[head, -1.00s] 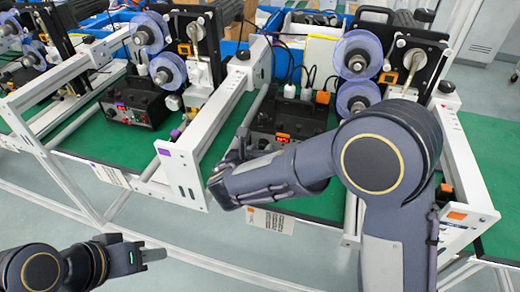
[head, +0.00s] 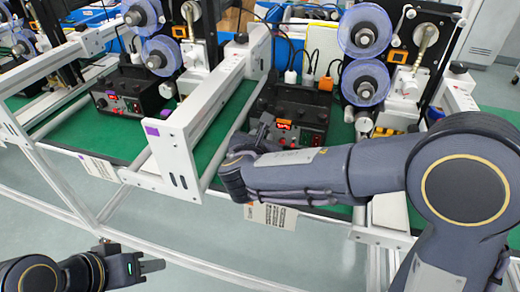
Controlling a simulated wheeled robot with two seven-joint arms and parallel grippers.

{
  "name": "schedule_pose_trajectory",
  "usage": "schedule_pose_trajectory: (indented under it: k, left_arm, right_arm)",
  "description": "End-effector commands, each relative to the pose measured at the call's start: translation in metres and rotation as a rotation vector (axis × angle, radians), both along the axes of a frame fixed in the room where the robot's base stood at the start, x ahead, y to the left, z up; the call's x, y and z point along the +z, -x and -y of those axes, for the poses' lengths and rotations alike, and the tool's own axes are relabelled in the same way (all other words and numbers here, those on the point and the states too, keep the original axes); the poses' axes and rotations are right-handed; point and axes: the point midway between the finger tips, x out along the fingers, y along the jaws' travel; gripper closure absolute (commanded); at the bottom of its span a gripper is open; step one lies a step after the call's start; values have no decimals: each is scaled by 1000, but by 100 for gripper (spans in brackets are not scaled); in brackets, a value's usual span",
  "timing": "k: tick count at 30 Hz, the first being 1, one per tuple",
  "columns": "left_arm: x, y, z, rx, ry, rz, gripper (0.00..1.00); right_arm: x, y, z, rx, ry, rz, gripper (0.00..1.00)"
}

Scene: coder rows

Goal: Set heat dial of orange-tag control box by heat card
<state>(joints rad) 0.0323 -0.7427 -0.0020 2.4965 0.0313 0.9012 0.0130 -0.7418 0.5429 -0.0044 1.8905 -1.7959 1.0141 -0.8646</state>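The orange-tag control box (head: 296,108) is a black box on the green bench top, right of centre, with an orange tag on its back and a lit red display (head: 284,125) on its front. My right gripper (head: 262,130) is at the left part of its front. The forearm and wrist hide much of that front, including any dial there. I cannot tell whether the fingers touch it. A white heat card (head: 271,215) with dark print hangs on the front rail below; its text is too small to read. My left gripper (head: 152,267) is low at the left, away from the bench, with nothing visible in it.
White frame beams (head: 178,160) with a purple tag stand left of the box. A similar black control box (head: 125,98) and card (head: 99,167) are further left. Blue-rimmed reels (head: 366,82) stand behind at the right. Floor is free in front.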

Motion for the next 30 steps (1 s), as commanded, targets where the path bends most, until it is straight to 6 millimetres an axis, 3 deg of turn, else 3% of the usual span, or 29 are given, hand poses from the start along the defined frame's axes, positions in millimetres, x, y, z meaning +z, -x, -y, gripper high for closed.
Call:
schedule_pose_trajectory:
  k: [1,10,29,30]
  left_arm:
    - [-16,0,0,0,0,0,64]
    - [-47,0,0,0,0,0,64]
    - [-54,0,0,0,0,0,64]
    - [-54,0,0,0,0,0,64]
  right_arm:
    - [-7,0,0,3,-33,13,97]
    - [-5,1,1,2,-178,58,97]
    - [-1,1,0,3,-227,71,97]
    - [-1,1,0,3,-226,71,69]
